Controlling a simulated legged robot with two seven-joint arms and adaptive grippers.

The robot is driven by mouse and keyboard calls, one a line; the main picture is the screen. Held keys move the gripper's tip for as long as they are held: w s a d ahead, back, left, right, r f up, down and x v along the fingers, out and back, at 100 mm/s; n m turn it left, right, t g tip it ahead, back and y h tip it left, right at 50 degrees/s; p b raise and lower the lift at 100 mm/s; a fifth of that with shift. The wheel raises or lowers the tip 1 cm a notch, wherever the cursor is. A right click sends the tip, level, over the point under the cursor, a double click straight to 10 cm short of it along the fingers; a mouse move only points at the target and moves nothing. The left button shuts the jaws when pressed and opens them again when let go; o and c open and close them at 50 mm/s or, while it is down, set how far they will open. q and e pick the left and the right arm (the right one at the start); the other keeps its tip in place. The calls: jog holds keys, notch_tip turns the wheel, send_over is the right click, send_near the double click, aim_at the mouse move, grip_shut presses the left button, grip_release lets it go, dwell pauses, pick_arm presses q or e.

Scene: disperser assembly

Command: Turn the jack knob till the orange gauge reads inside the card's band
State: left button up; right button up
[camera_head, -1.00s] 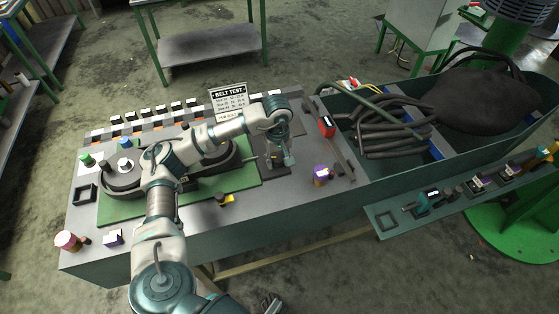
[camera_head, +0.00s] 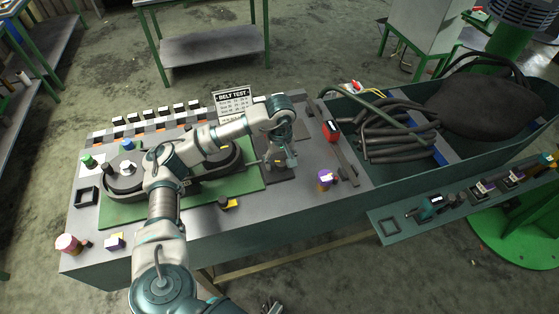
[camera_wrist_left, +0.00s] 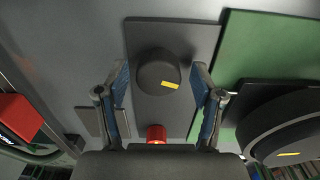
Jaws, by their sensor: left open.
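The dark round knob (camera_wrist_left: 158,75) with a yellow mark stands on a grey plate in the left wrist view. My left gripper (camera_wrist_left: 160,82) is open, with one finger on each side of the knob and gaps showing. In the head view my left gripper (camera_head: 278,158) is over the dark plate (camera_head: 283,174), and hides the knob. A small orange-red part (camera_wrist_left: 156,134) shows near the gripper's palm; I cannot tell if it is the gauge. The BELT TEST card (camera_head: 233,102) stands behind; its figures are too small to read. A part at the bottom edge (camera_head: 270,306) seems to be my right gripper.
A belt runs around pulleys on a green plate (camera_head: 112,214) to the left. A red meter (camera_head: 331,131), a purple-topped part (camera_head: 325,179) and a small black-and-yellow part (camera_head: 227,203) stand nearby. A bin of dark hoses (camera_head: 400,130) is on the right.

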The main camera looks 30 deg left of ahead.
aim_at(280, 160)
pick_arm(q)
notch_tip(280, 160, up, 10)
jog(key=shift+w+r, duration=0.1)
jog(key=shift+w, duration=0.05)
jog(key=shift+a+r, duration=0.25)
jog(key=shift+r, duration=0.3)
jog(key=shift+d, duration=0.15)
jog(key=shift+f, duration=0.1)
